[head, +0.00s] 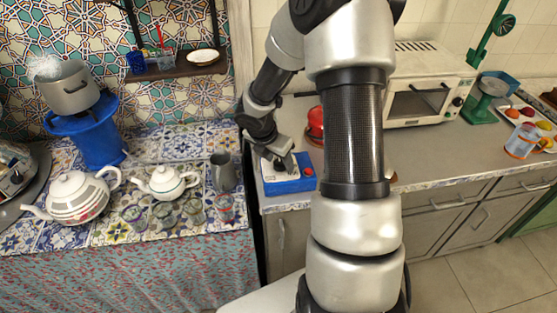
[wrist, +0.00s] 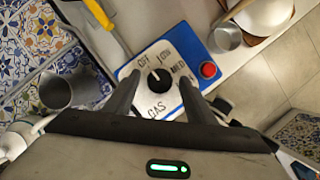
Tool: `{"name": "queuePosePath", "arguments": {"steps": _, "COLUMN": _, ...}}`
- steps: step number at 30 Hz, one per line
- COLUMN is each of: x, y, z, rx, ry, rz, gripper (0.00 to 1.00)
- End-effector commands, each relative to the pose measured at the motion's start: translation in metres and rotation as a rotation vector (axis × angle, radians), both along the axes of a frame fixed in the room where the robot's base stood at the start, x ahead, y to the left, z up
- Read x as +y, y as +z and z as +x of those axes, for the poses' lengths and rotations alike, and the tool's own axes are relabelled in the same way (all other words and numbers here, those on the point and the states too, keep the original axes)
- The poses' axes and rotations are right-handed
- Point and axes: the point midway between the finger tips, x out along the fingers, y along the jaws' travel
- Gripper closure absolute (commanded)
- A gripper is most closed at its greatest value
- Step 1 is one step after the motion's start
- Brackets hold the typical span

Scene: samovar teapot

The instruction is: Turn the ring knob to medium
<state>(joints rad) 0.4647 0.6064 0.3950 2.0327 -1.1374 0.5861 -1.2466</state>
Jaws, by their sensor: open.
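The gas control box (head: 290,188) has blue sides and stands at the left front end of the grey counter. In the wrist view its white face (wrist: 143,61) carries the words OFF, LOW, MED and GAS. The round black knob (wrist: 161,79) sits in the middle of that face. Its small white mark seems to point up and left, towards OFF. My gripper (wrist: 159,78) is open, with one finger on each side of the knob. I cannot tell whether the fingers touch it. In the head view my gripper (head: 283,161) is over the box and hides the knob.
A red button (wrist: 208,70) is on the box, right of my fingers. A metal cup (wrist: 226,38) stands close by. The tiled table (head: 130,228) at left holds teapots, glasses and a grey jug (head: 223,172). A toaster oven (head: 425,85) stands on the counter at right.

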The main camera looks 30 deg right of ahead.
Motion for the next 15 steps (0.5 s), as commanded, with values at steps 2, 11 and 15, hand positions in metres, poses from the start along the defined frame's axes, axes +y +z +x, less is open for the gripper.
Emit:
{"name": "queuePosePath", "arguments": {"steps": 2, "x": 0.0, "y": 0.0002, "z": 0.0, "rx": 0.0, "ry": 0.0, "rz": 0.0, "gripper": 0.5}}
{"name": "queuePosePath", "arguments": {"steps": 11, "x": 0.0001, "y": 0.0004, "z": -0.0001, "rx": 0.0, "ry": 0.0, "rz": 0.0, "gripper": 0.9}}
{"name": "queuePosePath", "arguments": {"steps": 15, "x": 0.0003, "y": 0.0005, "z": 0.0002, "rx": 0.0, "ry": -0.007, "rz": 0.0, "gripper": 0.9}}
